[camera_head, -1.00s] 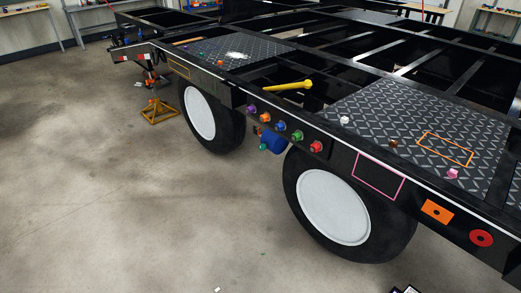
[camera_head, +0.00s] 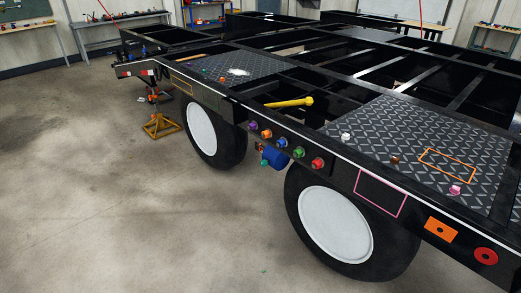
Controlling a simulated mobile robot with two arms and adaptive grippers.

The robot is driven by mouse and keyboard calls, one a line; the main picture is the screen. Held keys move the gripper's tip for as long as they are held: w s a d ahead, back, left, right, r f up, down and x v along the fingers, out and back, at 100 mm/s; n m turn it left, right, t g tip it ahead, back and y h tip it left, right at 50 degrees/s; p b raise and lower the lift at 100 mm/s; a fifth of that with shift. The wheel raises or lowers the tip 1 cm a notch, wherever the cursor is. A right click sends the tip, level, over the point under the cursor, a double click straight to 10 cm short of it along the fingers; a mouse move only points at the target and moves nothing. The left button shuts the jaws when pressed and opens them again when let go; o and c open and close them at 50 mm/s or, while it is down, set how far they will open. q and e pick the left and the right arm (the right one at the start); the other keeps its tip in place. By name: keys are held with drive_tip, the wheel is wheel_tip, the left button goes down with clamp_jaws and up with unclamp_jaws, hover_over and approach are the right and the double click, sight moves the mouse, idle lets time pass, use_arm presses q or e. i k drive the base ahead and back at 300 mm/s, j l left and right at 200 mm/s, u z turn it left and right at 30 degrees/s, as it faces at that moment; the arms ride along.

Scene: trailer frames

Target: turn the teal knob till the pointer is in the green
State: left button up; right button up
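A small teal part (camera_head: 264,163), which may be the teal knob, shows at the lower left of a blue cylinder (camera_head: 276,156) hung under the side rail of the black trailer frame, between the two wheels. It is too small to make out its shape or how it is turned. I cannot make out a pointer or a green zone. Neither of my grippers is in view.
A row of coloured knobs, including a red one (camera_head: 317,163), lines the side rail. The front wheel (camera_head: 335,224) and rear wheel (camera_head: 202,130) stand beside the cylinder. An orange jack stand (camera_head: 160,126) is at left. The concrete floor (camera_head: 130,220) is mostly clear.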

sight(264, 163)
drive_tip(key=i+j+z, duration=0.4)
drive_tip(key=i+j, duration=0.2)
drive_tip(key=i, duration=0.35)
drive_tip(key=i+j+z, duration=0.45)
drive_tip(key=i+j, duration=0.35)
drive_tip(key=j, duration=0.1)
